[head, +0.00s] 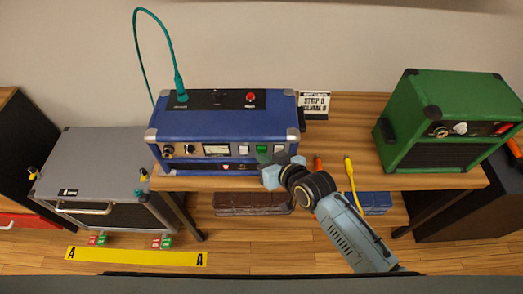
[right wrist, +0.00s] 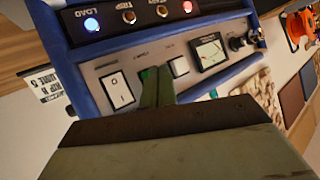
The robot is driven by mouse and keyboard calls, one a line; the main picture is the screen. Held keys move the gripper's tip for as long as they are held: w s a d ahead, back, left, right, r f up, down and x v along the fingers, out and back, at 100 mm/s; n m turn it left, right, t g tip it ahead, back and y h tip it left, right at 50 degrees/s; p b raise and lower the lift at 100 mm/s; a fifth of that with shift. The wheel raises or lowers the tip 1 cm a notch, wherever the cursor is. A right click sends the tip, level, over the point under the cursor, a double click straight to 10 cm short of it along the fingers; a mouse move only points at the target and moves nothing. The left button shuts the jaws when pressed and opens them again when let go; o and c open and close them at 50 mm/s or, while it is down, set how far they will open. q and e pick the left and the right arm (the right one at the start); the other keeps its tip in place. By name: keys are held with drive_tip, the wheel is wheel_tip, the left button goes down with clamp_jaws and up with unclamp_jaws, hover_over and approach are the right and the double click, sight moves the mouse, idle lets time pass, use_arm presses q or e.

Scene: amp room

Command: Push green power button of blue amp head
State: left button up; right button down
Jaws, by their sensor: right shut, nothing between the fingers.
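The blue amp head (head: 180,127) stands on the wooden table, its front panel facing me. Its green power button (head: 262,149) sits between two white switches, right of the meter. My right gripper (head: 272,159) is shut and empty, its tips just in front of the panel by the green button. In the right wrist view the shut fingers (right wrist: 156,80) reach the panel between the white switches (right wrist: 117,90) and cover most of the green button. Whether they touch it I cannot tell. My left gripper is out of view.
A green amp (head: 428,110) stands at the table's right. A teal cable (head: 180,90) plugs into the blue amp's top, near a red button (head: 250,97). A yellow cable (head: 352,175) hangs at the table's front edge. A grey amp (head: 95,160) stands at left.

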drive_tip(key=s+p, duration=0.3)
drive_tip(key=s, duration=0.3)
drive_tip(key=shift+p, duration=0.3)
idle(1.4)
